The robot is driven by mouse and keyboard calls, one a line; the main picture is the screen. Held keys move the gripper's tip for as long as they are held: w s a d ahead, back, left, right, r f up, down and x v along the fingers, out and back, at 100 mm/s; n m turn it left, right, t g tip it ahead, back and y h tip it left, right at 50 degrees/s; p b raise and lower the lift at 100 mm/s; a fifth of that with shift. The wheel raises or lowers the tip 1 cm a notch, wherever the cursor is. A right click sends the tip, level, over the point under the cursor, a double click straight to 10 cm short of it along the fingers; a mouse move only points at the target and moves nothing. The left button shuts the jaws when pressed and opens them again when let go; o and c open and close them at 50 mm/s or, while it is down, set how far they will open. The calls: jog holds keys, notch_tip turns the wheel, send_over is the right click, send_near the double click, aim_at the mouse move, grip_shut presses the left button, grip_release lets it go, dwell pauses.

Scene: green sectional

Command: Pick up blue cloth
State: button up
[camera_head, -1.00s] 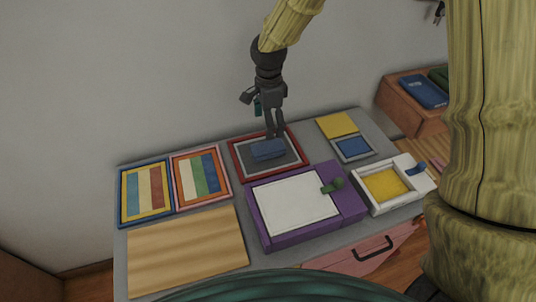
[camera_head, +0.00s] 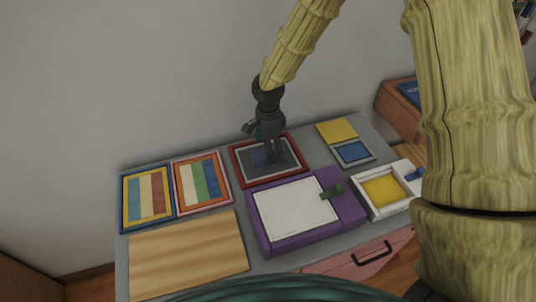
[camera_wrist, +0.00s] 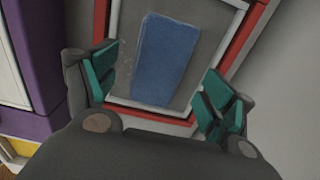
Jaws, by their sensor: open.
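The blue cloth (camera_wrist: 166,58) lies flat, a folded rectangle, on the grey middle of a red-framed tray (camera_head: 242,175). In the wrist view it shows ahead of and between my fingers, apart from them as far as I can see. My gripper (camera_wrist: 160,95) is open, with one teal-padded finger on each side of the cloth. In the head view my gripper (camera_head: 268,150) is low over the tray and hides part of the cloth (camera_head: 258,158).
A purple box with a white top (camera_head: 295,208) sits just in front of the tray. Striped framed panels (camera_head: 200,182) are to the left. A small blue panel (camera_head: 353,152) and a white box with a yellow inside (camera_head: 383,190) are to the right. The wall rises behind.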

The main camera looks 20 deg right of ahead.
jog(key=shift+f, duration=1.35)
jog(key=c, duration=1)
